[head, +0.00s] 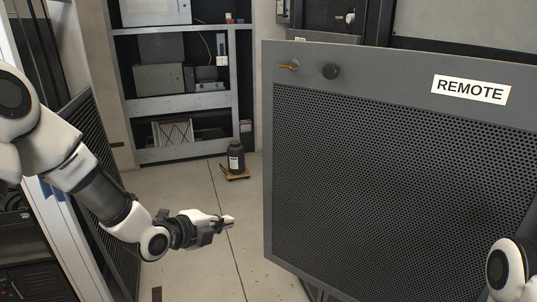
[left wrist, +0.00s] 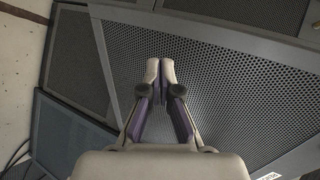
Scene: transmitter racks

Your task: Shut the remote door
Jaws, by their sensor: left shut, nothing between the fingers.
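The remote door (head: 400,180) is a grey panel with dark perforated mesh and a white "REMOTE" label (head: 471,89). It stands open, swung out from the rack on the right. A brass-coloured handle (head: 289,66) and a round black knob (head: 330,71) sit near its upper left corner. My left gripper (head: 230,220) is shut and empty, left of the door's free edge and apart from it in the head view. In the left wrist view the shut fingertips (left wrist: 160,66) point toward perforated mesh (left wrist: 230,85). My right gripper is out of view; only part of my right arm shows.
A metal shelf unit (head: 185,100) with equipment stands at the back. A black bottle (head: 236,157) on a small wooden base sits on the floor before it. Another mesh panel (head: 95,165) stands at the left. The floor (head: 200,190) between is mostly clear.

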